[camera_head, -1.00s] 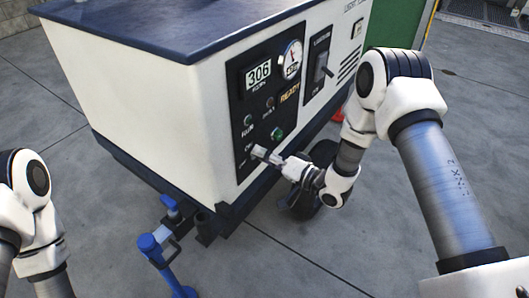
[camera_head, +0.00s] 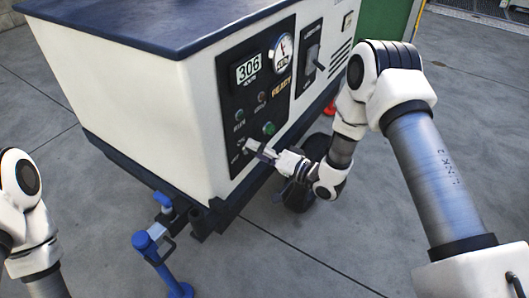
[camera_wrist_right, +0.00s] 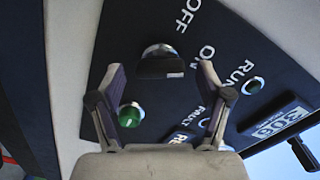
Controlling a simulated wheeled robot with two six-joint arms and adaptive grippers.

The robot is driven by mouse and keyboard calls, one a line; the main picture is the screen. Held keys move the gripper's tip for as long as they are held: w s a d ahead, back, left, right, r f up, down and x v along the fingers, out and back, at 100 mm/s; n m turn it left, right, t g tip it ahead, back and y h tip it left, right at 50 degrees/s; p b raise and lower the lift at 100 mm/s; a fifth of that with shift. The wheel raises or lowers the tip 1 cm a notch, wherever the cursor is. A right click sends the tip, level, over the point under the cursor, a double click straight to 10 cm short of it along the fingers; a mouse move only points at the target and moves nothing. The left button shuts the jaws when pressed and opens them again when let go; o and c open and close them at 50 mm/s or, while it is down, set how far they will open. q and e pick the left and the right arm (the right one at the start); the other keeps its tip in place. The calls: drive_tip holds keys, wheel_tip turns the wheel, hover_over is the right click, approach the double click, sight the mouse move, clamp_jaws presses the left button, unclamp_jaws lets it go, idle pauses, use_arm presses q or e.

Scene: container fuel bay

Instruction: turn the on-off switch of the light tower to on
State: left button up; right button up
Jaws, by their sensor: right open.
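The light tower (camera_head: 110,75) is a white trailer cabinet with a dark blue lid. Its black control panel (camera_head: 232,98) faces right. The on-off switch (camera_wrist_right: 160,62) is a dark rotary knob with a shiny rim, beside the OFF and ON lettering in the right wrist view. Which setting it points to is unclear. In the head view the gripper mostly hides it. My right gripper (camera_head: 257,150) is open at the panel's lower part. In the right wrist view its fingers are on either side of the knob, with gaps visible. My left gripper is out of view.
A green lamp (camera_wrist_right: 130,115) sits near one finger; it also shows in the head view (camera_head: 269,128). A display reads 306 (camera_head: 248,68), with a gauge (camera_head: 283,47) beside it. A blue jack stand (camera_head: 160,255) stands in front.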

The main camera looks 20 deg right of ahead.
drive_tip(key=v, duration=1.1)
drive_tip(key=shift+s+d, duration=0.25)
drive_tip(key=shift+s, duration=0.05)
